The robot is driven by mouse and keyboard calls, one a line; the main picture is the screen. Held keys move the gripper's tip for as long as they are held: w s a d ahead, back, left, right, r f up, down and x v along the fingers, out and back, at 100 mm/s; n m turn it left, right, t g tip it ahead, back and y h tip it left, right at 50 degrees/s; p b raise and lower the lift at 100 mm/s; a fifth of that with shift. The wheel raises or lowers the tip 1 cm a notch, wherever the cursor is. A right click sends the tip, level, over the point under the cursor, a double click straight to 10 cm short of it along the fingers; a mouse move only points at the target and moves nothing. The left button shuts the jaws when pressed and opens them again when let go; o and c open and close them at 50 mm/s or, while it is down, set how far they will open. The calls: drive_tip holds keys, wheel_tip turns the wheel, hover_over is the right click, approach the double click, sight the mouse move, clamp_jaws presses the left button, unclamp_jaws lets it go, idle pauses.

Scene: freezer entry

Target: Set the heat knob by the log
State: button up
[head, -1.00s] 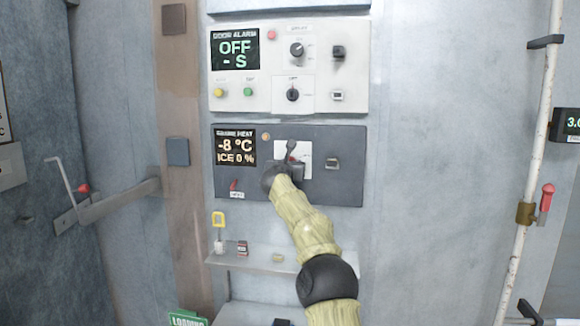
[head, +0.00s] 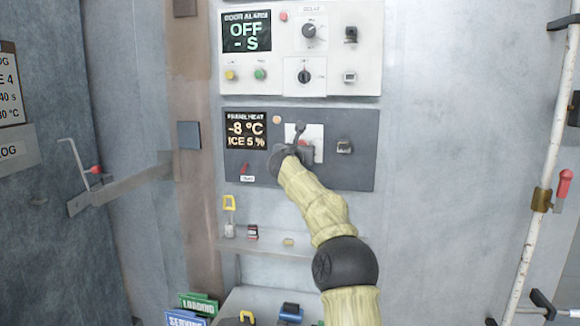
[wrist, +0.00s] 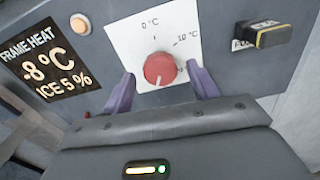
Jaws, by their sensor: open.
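The red heat knob (wrist: 159,67) sits on a white scale plate (wrist: 127,42) in the wrist view. A small pale mark shows at its lower edge. The scale reads 0 °C at the top and 10 °C at the right; a lower label is partly hidden. My gripper (wrist: 162,88) is open, one purple finger on each side of the knob; I cannot tell whether they touch it. The frame heat display (wrist: 46,62) reads -8 °C, ICE 5 %. In the head view, my gripper (head: 298,150) covers much of the knob. The log sheet (head: 8,88) is cut off at the left edge.
The door alarm panel (head: 275,72) is above, with knobs and buttons. A dark switch (wrist: 264,34) is right of the scale plate. A narrow shelf (head: 270,247) with small items is below. A white pole (head: 541,190) stands right; a metal bar (head: 130,182) is left.

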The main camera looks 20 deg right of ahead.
drive_tip(key=b+v, duration=0.6)
drive_tip(key=v, duration=0.9)
drive_tip(key=shift+w, duration=0.1)
